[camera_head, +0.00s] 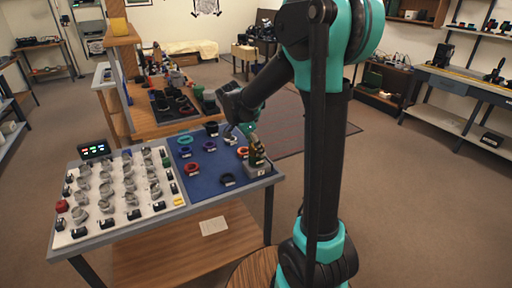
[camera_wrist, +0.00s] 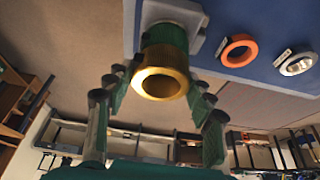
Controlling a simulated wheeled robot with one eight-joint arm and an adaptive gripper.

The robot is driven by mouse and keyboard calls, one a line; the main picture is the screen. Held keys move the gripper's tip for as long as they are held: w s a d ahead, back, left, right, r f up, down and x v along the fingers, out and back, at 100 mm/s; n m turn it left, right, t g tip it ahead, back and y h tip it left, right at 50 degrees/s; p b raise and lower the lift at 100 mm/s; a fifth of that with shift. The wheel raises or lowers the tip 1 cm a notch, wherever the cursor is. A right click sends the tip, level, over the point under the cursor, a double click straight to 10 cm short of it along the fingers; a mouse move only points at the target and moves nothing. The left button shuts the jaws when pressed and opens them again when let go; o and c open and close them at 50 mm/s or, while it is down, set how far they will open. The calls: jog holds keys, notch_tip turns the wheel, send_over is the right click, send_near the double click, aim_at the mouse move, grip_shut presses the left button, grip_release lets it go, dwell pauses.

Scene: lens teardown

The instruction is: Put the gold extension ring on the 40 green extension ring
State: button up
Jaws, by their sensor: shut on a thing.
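The gold extension ring (camera_wrist: 161,84) is between the fingers of my gripper (camera_wrist: 160,78), which is shut on it. In the wrist view its open end faces the camera. Directly behind it, in line, is a green cylindrical ring (camera_wrist: 164,35), apparently the 40 green extension ring, on a grey block (camera_wrist: 196,47). The gold ring overlaps the green one in this view; I cannot tell whether it is fully seated. In the head view my gripper (camera_head: 253,147) is over the block (camera_head: 259,171) at the blue mat's right edge. The fingers partly hide the rings there.
The blue mat (camera_head: 206,176) holds several rings, including an orange one (camera_wrist: 238,50) and a silver one (camera_wrist: 298,64) near the block. A white board (camera_head: 152,205) with several grey lens parts lies left of the mat. A bench with dark items stands behind.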

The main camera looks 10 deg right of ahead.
jog(key=shift+f, duration=0.1)
jog(key=o, duration=1.2)
jog(key=v, duration=1.2)
jog(key=s+d+f+n+t+y, duration=0.1)
jog(key=s+d+f+n+y, duration=0.1)
jog(key=s+d+f+n, duration=0.2)
jog(key=s+d+f+n+t+y, duration=0.1)
jog(key=s+d+f+n, duration=0.3)
jog(key=s+f+n, duration=0.6)
jog(key=s+f+y, duration=0.1)
jog(key=s+f, duration=0.4)
jog(key=s, duration=0.1)
jog(key=shift+s+d+t, duration=0.2)
jog(key=shift+d+t, duration=0.1)
jog(key=shift+t, duration=0.1)
